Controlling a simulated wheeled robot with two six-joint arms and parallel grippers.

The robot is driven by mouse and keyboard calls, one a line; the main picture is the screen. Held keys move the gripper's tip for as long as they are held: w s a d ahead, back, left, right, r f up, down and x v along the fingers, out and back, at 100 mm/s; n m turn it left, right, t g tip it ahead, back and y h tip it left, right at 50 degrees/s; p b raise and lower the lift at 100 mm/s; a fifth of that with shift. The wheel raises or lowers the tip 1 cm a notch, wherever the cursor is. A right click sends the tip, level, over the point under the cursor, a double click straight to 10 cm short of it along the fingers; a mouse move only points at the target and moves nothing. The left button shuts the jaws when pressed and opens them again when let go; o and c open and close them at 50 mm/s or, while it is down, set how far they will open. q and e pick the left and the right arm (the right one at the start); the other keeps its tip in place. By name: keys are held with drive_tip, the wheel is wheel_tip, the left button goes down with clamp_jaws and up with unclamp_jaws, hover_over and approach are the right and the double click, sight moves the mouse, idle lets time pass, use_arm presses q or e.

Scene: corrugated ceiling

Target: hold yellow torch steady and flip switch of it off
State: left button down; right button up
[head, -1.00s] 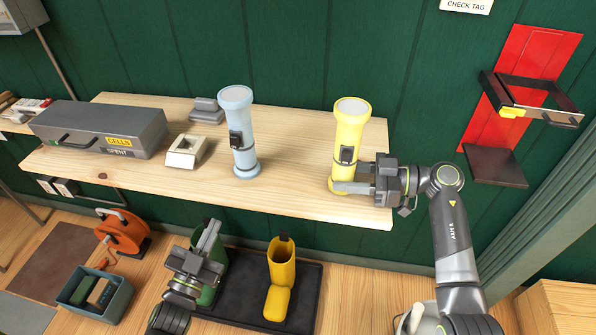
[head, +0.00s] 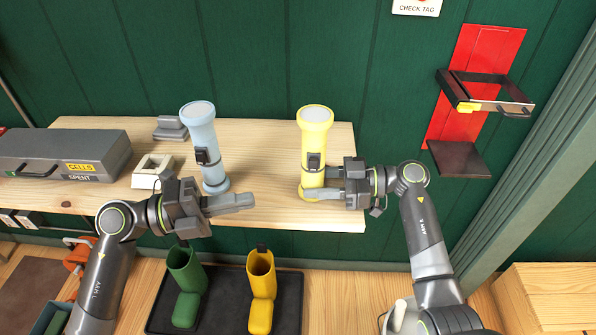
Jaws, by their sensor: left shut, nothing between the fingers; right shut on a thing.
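The yellow torch (head: 315,135) stands upright on the wooden shelf, lens end up, with a dark switch (head: 314,161) on its front side. My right gripper (head: 322,186) is shut on the lower part of its barrel, coming from the right. My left gripper (head: 250,200) is shut and empty, in front of the shelf, its fingers pointing right toward the yellow torch, still apart from it. Whether the switch is on or off is too small to tell.
A pale blue torch (head: 199,130) stands upright just behind my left gripper. A grey case (head: 70,150) and a white holder (head: 153,166) are further left on the wooden shelf (head: 262,160).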

sight(313, 165)
use_arm(q)
drive_tip(key=shift+w, duration=0.1)
drive_tip(key=shift+d, duration=0.15)
drive_tip(key=w+d, duration=0.6)
drive_tip(key=d, duration=0.3)
drive_tip(key=shift+w+d+r, duration=0.2)
drive_tip(key=shift+d+r, duration=0.05)
drive_tip(key=shift+r, duration=0.1)
idle(0.3)
